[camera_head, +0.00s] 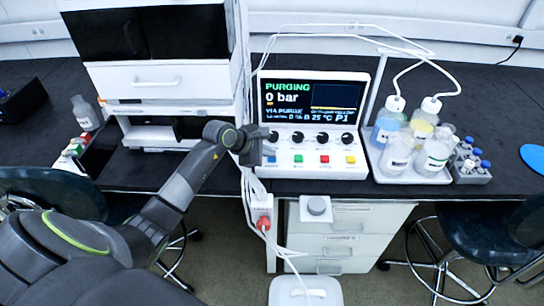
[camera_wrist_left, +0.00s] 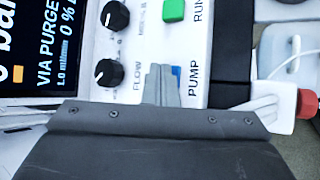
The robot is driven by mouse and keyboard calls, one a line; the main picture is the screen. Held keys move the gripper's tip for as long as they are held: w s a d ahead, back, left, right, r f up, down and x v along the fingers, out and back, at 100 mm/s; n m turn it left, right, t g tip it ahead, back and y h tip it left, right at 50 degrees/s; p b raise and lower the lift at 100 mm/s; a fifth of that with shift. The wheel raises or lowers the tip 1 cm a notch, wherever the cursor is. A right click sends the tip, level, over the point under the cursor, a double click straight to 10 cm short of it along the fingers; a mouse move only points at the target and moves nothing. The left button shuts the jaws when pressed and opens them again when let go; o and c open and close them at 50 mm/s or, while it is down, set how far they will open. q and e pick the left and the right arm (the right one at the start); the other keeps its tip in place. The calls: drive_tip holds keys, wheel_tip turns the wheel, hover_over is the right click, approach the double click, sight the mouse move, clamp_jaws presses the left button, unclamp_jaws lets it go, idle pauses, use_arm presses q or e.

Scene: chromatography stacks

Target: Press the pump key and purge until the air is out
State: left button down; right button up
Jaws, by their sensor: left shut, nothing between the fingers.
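The control panel (camera_head: 312,170) has a screen (camera_head: 310,100) reading PURGING, 0 bar and VIA PURGE. Below the dark knobs sit a blue, a green (camera_head: 298,158), a red and a yellow key. The wrist view shows the blue key (camera_wrist_left: 176,73) above the PUMP label, partly hidden by my fingers. My left gripper (camera_head: 268,148) is shut and empty, with its fingertips (camera_wrist_left: 160,80) over or right beside this key; I cannot tell whether they touch it. A red knob (camera_head: 264,223) sits on a white part below the bench edge. My right gripper is not in view.
A white tray (camera_head: 435,178) with solvent bottles and tubing stands right of the panel. A rack of blue-capped vials (camera_head: 470,168) is beside it. A white instrument stack (camera_head: 160,80) stands to the left. A white container (camera_head: 305,291) is below, with tubing leading to it.

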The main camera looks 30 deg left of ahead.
sight(268, 159)
use_arm(q)
drive_tip(key=shift+r+p, duration=0.4)
drive_tip(key=shift+r, duration=0.45)
drive_tip(key=shift+r+p, duration=1.5)
drive_tip(key=shift+r, duration=1.1)
drive_tip(key=shift+f, duration=0.1)
